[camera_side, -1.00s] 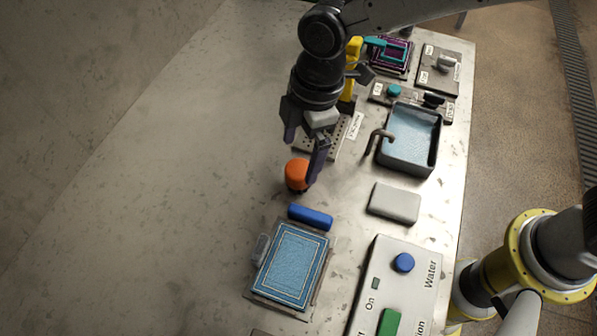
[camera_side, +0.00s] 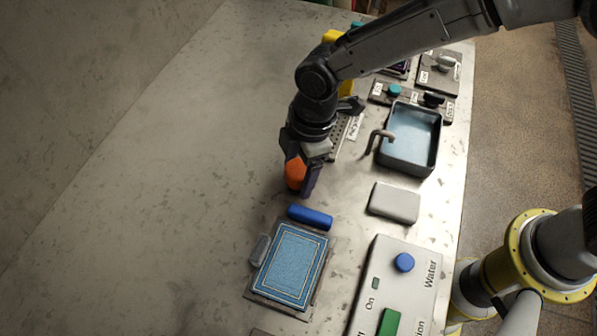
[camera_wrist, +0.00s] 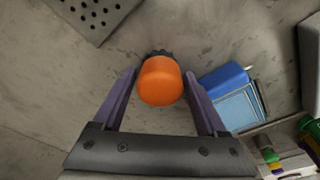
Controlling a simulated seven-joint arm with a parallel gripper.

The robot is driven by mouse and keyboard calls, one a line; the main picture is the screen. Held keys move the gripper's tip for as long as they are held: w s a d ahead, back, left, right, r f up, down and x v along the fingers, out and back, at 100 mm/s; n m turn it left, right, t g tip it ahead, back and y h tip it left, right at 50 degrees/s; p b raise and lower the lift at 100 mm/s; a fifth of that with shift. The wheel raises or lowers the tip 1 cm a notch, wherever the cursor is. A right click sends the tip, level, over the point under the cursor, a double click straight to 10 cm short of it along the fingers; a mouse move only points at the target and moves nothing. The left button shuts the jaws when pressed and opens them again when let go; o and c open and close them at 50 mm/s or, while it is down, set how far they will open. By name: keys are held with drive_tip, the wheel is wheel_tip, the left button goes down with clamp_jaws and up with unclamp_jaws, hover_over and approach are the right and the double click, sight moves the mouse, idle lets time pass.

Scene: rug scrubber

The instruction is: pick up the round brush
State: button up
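The round brush (camera_side: 295,174) has an orange, rounded top and stands on the table. Dark bristles show at its far edge in the wrist view (camera_wrist: 161,82). My gripper (camera_side: 300,172) points down over it, and the near finger hides part of it. In the wrist view my gripper (camera_wrist: 160,80) is open, with one purple finger on each side of the brush. Narrow gaps appear between the brush and the fingers.
A blue bar-shaped object (camera_side: 310,217) lies close in front of the brush, beside a blue rug (camera_side: 290,263) on a board. A grey block (camera_side: 394,202), a sink (camera_side: 438,150) and a control panel (camera_side: 378,262) are to the right. The table's left is clear.

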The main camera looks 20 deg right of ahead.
sight(298, 169)
drive_tip(key=c, duration=1.1)
drive_tip(key=shift+r, duration=0.1)
drive_tip(key=shift+r, duration=0.5)
wheel_tip(298, 169, up, 3)
drive_tip(key=shift+s+d+f, duration=0.1)
drive_tip(key=shift+d+f, duration=0.05)
drive_tip(key=shift+f, duration=0.05)
drive_tip(key=s+d+r, duration=0.9)
drive_tip(key=d, duration=0.1)
drive_tip(key=shift+s, duration=0.15)
drive_tip(key=shift+r, duration=0.1)
